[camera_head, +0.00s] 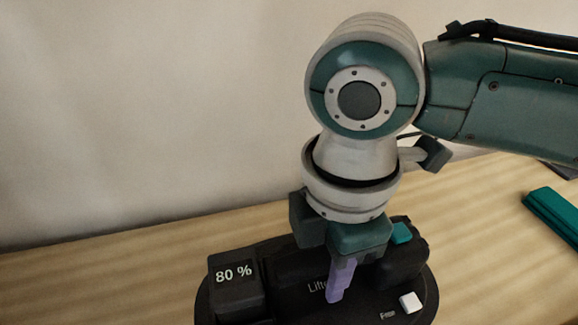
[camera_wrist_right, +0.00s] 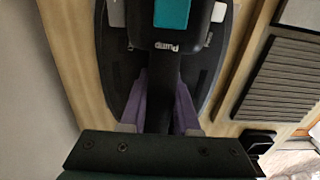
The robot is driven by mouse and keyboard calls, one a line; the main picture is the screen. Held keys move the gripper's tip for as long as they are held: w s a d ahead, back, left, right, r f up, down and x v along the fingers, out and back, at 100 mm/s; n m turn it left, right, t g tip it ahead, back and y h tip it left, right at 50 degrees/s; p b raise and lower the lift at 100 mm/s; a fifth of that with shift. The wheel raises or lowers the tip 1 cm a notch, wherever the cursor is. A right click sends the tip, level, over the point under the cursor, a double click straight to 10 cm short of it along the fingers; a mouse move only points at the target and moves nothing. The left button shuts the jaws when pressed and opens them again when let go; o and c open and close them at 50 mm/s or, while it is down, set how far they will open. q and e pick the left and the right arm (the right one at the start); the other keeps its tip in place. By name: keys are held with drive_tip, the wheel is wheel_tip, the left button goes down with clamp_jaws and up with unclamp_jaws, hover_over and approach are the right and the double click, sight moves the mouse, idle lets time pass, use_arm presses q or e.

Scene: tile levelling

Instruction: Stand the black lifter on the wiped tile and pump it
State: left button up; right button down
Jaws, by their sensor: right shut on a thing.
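The black lifter (camera_head: 290,272) has an oval base, a display reading "80 %", a teal button (camera_head: 401,232) and a white button (camera_head: 410,302) marked "Free". My right gripper (camera_head: 338,284) points down over it and is shut on its raised black handle. In the right wrist view the purple fingers of the gripper (camera_wrist_right: 161,108) lie on both sides of the handle. There the lifter (camera_wrist_right: 212,70) shows its teal button above the word "Pump". No separate tile shows beneath the lifter; its base hides what is under it. My left gripper is not in view.
The wooden surface (camera_head: 490,225) is clear between the lifter and a teal object (camera_head: 552,215) at the right. A pale wall (camera_head: 150,110) stands behind. The right wrist view shows a grey ribbed panel (camera_wrist_right: 284,80) and a small black object (camera_wrist_right: 257,140).

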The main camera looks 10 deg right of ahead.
idle(0.4)
drive_tip(key=shift+f, duration=0.5)
idle(0.4)
drive_tip(key=c, duration=0.8)
unclamp_jaws()
drive_tip(key=shift+c, duration=0.2)
drive_tip(key=shift+o, duration=1.4)
wheel_tip(320, 180, up, 9)
drive_tip(key=shift+r+p, duration=0.2)
drive_tip(key=shift+p, duration=0.9)
drive_tip(key=shift+r, duration=0.25)
